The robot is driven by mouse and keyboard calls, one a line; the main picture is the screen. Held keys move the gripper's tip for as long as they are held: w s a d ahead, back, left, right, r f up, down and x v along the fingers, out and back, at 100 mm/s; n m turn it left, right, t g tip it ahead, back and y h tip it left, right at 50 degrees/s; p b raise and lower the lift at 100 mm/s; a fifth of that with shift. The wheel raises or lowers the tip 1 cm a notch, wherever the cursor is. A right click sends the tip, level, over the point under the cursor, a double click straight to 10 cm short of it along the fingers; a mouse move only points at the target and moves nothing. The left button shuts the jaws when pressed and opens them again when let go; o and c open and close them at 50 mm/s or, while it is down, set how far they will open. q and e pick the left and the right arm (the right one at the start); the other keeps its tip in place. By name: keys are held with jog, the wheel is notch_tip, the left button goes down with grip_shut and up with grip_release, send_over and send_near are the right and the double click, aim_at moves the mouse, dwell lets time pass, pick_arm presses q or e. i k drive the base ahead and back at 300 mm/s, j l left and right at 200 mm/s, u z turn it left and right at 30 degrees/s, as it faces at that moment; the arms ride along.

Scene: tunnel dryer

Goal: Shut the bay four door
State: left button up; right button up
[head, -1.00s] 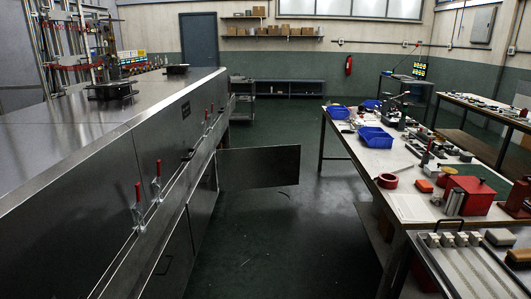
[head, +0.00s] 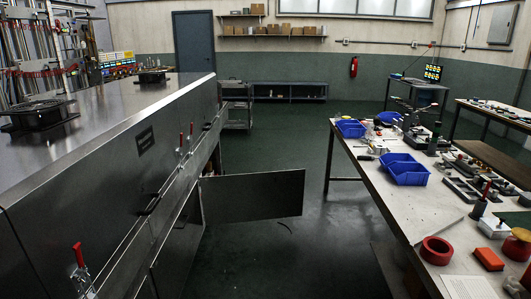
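The steel tunnel dryer (head: 120,195) runs along the left side of the head view. One low door (head: 255,195) on its aisle side stands wide open, sticking out across the aisle. I take this to be the bay four door, but I cannot read a bay number on it. Red-handled toggle clamps (head: 80,262) sit along the dryer's side, with two more near the open door. A dark label plate (head: 145,140) is on the dryer's side, its text too small to read. Neither of my grippers is in view.
A long workbench (head: 440,225) with blue bins (head: 404,170), red parts and tools stands on the right of the aisle. A wheeled rack (head: 237,105) stands beyond.

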aim_at(241, 197)
jog(key=i+l+u, duration=0.3)
jog(key=i+l, duration=0.25)
jog(key=i, duration=0.2)
jog(key=i+l+u, duration=0.3)
jog(key=i+l, duration=0.75)
jog(key=i+l+u, duration=0.4)
jog(key=i+l, duration=0.5)
jog(key=i, duration=0.15)
